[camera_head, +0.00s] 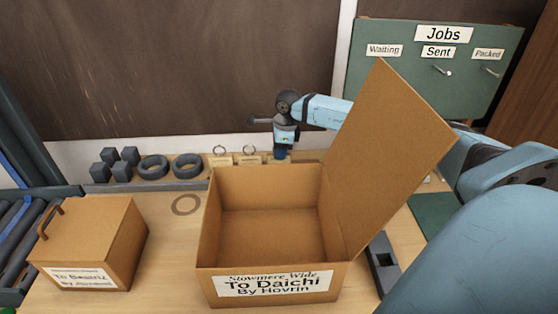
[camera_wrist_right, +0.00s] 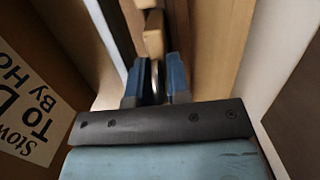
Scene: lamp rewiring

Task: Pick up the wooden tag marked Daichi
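Small wooden tags with metal rings stand in a row along the back of the bench, behind the open box. The left tag (camera_head: 220,160) and the middle tag (camera_head: 249,159) show in the head view; their writing is too small to read. My right gripper (camera_head: 280,154) reaches down at the right end of this row, over a third tag that it mostly hides. In the right wrist view, my right gripper's blue fingers (camera_wrist_right: 156,85) stand apart with a metal ring (camera_wrist_right: 155,76) between them. Other wooden tags (camera_wrist_right: 153,38) lie beyond. My left gripper is not in view.
The open box (camera_head: 208,235) marked "To Daichi" stands in front, its lid (camera_head: 390,150) raised beside my right arm. A closed box (camera_head: 90,240) is at left. Dark cubes (camera_head: 121,171) and rings (camera_head: 188,165) sit left of the tags. A Jobs board (camera_head: 400,80) stands behind.

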